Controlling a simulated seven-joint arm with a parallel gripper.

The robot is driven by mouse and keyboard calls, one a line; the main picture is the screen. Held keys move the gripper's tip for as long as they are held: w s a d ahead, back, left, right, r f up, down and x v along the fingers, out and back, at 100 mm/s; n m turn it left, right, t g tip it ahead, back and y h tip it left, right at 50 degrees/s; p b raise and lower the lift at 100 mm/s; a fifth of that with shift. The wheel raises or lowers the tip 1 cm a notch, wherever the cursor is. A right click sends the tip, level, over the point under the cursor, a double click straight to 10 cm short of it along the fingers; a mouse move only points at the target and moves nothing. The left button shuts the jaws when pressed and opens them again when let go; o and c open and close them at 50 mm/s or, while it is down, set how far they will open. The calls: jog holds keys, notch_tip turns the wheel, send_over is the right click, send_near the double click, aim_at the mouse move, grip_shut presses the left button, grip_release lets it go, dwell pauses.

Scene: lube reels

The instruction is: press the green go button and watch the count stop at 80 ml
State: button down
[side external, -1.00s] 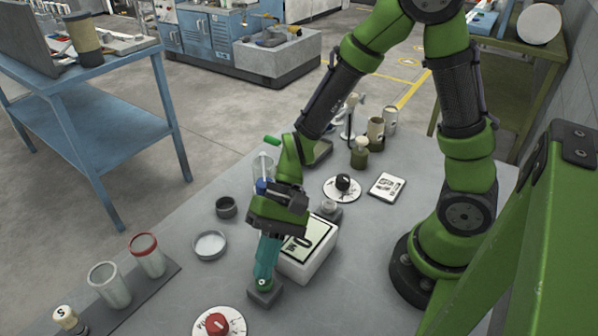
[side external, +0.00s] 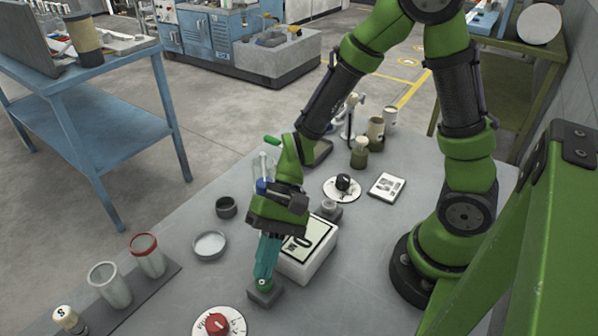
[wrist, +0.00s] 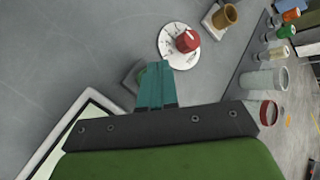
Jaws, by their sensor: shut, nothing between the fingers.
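My gripper (side external: 264,280) is shut and empty, its teal fingers pointing down over a small grey block (side external: 266,297) at the front of the white display box. In the wrist view the fingers (wrist: 154,72) cover much of this block (wrist: 130,78). No green button face shows; if it is on the block, the fingers hide it. I cannot tell whether the fingertips touch or press anything. The display box (side external: 305,262) has a pale screen with large dark characters, partly behind my gripper. A 0 seems to show, but I cannot read the full count.
A red knob on a white dial (side external: 218,323) lies near the front edge. A shallow dish (side external: 209,246), a dark cup (side external: 226,207) and a red-rimmed jar (side external: 147,256) stand left.

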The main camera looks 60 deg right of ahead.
jog(key=shift+f, duration=0.15)
jog(key=shift+f, duration=0.3)
jog(key=shift+f, duration=0.45)
dwell(0.6)
jog(key=shift+r, duration=0.9)
jog(key=shift+r, duration=0.1)
jog(key=shift+r, duration=2.4)
